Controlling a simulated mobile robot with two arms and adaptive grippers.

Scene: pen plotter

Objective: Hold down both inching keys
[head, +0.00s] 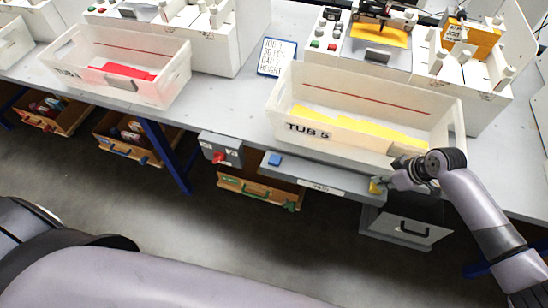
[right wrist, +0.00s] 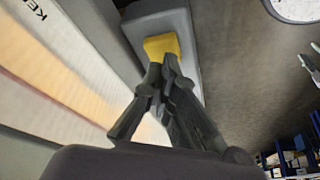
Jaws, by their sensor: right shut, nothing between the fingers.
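A grey bar with a printed label (head: 322,189) runs along the table's front edge below TUB 5. A blue key (head: 274,161) sits near its left end, with nothing on it. A yellow key (head: 375,187) sits near its right end, partly behind my right gripper (head: 388,181). In the right wrist view the yellow key (right wrist: 161,46) lies just beyond the fingertips of my right gripper (right wrist: 163,68). The fingers are shut and empty. I cannot tell whether they touch the key. My left gripper is not in view; only arm links show at the bottom.
TUB 5 (head: 347,129), a white bin with yellow sheets, stands right behind the bar. A grey box with a red knob (head: 220,152) is mounted left of the bar. Drawers hang below the table. A second bin (head: 165,92) holds red sheets.

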